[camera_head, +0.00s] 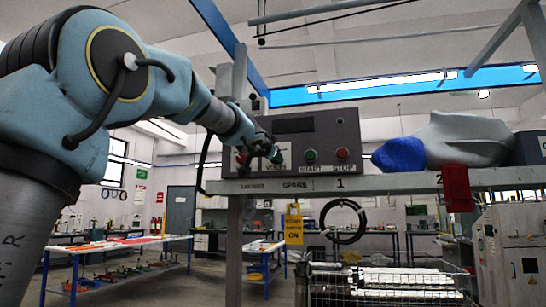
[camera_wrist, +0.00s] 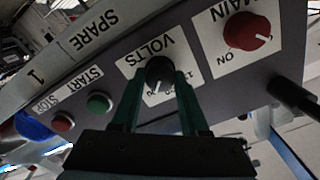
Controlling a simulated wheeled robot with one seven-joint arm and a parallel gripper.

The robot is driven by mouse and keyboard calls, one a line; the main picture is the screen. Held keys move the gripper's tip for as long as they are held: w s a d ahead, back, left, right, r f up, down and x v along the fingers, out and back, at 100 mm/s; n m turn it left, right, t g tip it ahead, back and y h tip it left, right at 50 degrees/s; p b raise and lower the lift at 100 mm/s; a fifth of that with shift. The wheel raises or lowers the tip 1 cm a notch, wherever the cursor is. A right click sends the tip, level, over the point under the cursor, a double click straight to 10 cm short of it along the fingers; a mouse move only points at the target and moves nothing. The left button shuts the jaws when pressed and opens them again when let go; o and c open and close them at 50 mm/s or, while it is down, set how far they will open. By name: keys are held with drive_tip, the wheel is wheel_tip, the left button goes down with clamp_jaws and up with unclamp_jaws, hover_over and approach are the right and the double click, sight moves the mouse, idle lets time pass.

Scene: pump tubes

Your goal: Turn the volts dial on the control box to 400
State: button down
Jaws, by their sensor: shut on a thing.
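The control box (camera_head: 325,125) is a grey box on a shelf, and my gripper (camera_head: 270,153) is at its left front in the head view. In the wrist view the box face appears upside down. The black volts dial (camera_wrist: 159,71) sits on a white plate marked VOLTS (camera_wrist: 152,51). My gripper (camera_wrist: 158,92) has its two green fingers on either side of the dial, shut on it. A white pointer mark on the dial points down toward the gripper in the wrist view. The scale numbers are partly hidden by the fingers, so the reading is unclear.
The red MAIN knob (camera_wrist: 247,31) is beside the volts dial. The green START button (camera_head: 310,155) and red STOP button (camera_head: 342,153) are on the other side. A blue object (camera_head: 399,155) and grey pump-like body (camera_head: 465,140) lie right of the box on the shelf (camera_head: 400,183).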

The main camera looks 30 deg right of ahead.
idle(0.4)
drive_tip(key=shift+c, duration=2.1)
unclamp_jaws()
drive_tip(key=b+v, duration=0.1)
drive_tip(key=v, duration=1)
drive_tip(key=shift+w+d, duration=0.1)
